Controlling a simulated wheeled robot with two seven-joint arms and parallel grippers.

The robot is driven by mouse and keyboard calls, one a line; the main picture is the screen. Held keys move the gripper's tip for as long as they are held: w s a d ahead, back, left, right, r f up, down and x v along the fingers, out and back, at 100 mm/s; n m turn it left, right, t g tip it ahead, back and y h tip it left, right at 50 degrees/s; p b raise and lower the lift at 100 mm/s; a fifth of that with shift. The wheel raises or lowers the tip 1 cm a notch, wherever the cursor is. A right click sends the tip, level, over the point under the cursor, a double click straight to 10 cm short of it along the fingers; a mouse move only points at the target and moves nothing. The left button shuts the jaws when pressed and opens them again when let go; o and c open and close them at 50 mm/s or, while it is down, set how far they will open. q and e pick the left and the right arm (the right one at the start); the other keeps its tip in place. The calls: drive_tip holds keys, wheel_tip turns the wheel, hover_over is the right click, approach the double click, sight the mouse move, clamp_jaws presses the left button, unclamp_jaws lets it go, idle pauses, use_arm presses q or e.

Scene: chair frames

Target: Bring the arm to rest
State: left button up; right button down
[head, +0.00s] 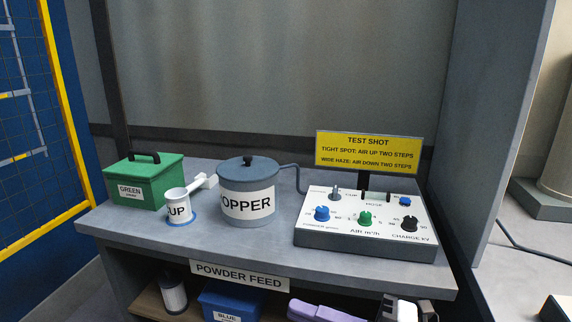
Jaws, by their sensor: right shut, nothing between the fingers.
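My right gripper (404,308) shows at the bottom edge of the head view, right of centre, in front of the bench (135,229). It is shut and empty, and the frame cuts off most of its arm. It is below the level of the bench top and apart from the things on it. My left gripper is not in view.
The bench bears a green lidded box (145,178), a white cup (178,207), a grey hopper (248,190) and a control box (365,226) with knobs. A yellow sign (369,152) stands behind. A blue bin (230,301) and a purple item (325,312) are below.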

drive_tip(key=d+f+m+t+h, duration=0.4)
drive_tip(key=d+f+m+h, duration=0.3)
drive_tip(key=m, duration=0.4)
drive_tip(key=d+f+m+t+h, duration=0.4)
drive_tip(key=f+m+h, duration=0.1)
drive_tip(key=f+m, duration=0.55)
drive_tip(key=s+d+f+m+g+h, duration=0.2)
drive_tip(key=s+f+m+g, duration=0.4)
drive_tip(key=s+f, duration=1)
drive_tip(key=shift+f+g+h, duration=0.3)
drive_tip(key=shift+f+h, duration=0.25)
drive_tip(key=shift+h, duration=0.05)
